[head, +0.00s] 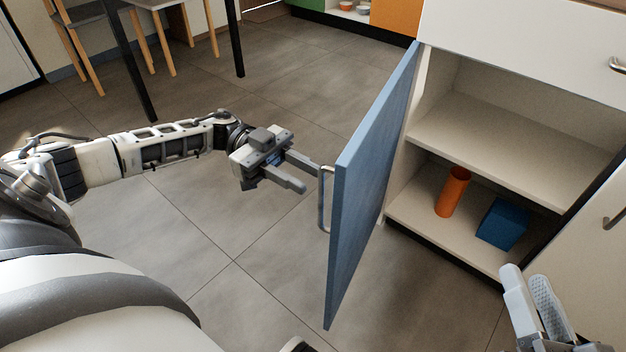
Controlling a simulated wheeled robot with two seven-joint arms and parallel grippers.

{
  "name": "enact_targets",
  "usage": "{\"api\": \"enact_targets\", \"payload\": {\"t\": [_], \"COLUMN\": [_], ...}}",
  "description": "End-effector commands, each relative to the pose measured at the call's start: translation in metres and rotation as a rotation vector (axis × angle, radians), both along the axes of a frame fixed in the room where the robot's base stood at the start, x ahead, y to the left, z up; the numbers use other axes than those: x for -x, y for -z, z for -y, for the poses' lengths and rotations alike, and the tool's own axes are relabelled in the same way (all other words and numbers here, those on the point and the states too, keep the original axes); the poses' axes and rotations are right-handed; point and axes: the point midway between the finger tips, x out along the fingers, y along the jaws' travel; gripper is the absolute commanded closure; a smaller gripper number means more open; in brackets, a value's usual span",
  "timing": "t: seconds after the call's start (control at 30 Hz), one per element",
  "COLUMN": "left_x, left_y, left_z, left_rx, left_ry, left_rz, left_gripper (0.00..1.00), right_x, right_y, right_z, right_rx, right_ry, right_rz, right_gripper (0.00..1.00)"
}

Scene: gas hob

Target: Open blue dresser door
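The blue dresser door (372,185) stands swung wide open on its hinge at the left side of the cabinet, its edge towards me. Its metal bar handle (325,199) is on the door's left face. My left gripper (312,178) is open beside the handle, with one finger reaching close to the handle's upper part and the other lower and to the left. I cannot tell whether a finger touches the handle. My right gripper (531,292) is at the lower right, in front of the cabinet, with its fingers partly in view and nothing seen between them.
The open cabinet (510,135) has a shelf; an orange cylinder (453,192) and a blue box (502,223) stand on its bottom. A white drawer (530,45) is above. A table leg (131,62) and chairs are at the upper left. Tiled floor left of the door is clear.

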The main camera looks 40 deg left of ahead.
Motion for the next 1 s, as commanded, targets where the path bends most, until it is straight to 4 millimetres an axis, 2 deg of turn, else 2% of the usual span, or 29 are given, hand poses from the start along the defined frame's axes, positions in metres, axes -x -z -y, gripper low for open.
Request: {"api": "enact_targets", "payload": {"t": [0.1, 0.2, 0.57, 0.67, 0.7, 0.87, 0.97, 1.0], "left_x": [0.001, 0.001, 0.001, 0.001, 0.001, 0.001, 0.004, 0.006], "left_y": [0.001, 0.001, 0.000, 0.000, 0.000, 0.000, 0.001, 0.001], "left_z": [0.016, 0.024, 0.029, 0.029, 0.029, 0.027, 0.011, 0.000], "left_rx": [0.001, 0.000, -0.001, -0.001, 0.000, -0.001, -0.004, -0.006], "left_ry": [0.002, 0.001, -0.001, 0.000, 0.000, -0.002, -0.015, -0.025], "left_rz": [-0.001, -0.001, -0.001, -0.001, -0.001, -0.002, -0.008, -0.010], "left_gripper": [0.69, 0.69, 0.69, 0.97, 1.00, 1.00, 1.00, 1.00], "right_x": [-0.002, -0.004, -0.005, -0.005, -0.005, -0.005, -0.004, -0.004], "right_y": [-0.001, -0.005, -0.009, -0.009, -0.009, -0.009, -0.011, -0.011], "right_z": [0.001, 0.002, 0.000, 0.000, 0.000, 0.000, 0.000, -0.001], "right_rx": [0.014, 0.018, 0.018, 0.018, 0.018, 0.018, 0.014, 0.011], "right_ry": [0.006, 0.010, 0.007, 0.007, 0.007, 0.007, 0.001, -0.002], "right_rz": [0.029, 0.056, 0.073, 0.073, 0.073, 0.072, 0.061, 0.050], "right_gripper": [0.64, 0.64, 0.64, 0.64, 0.64, 0.64, 0.64, 0.64]}}
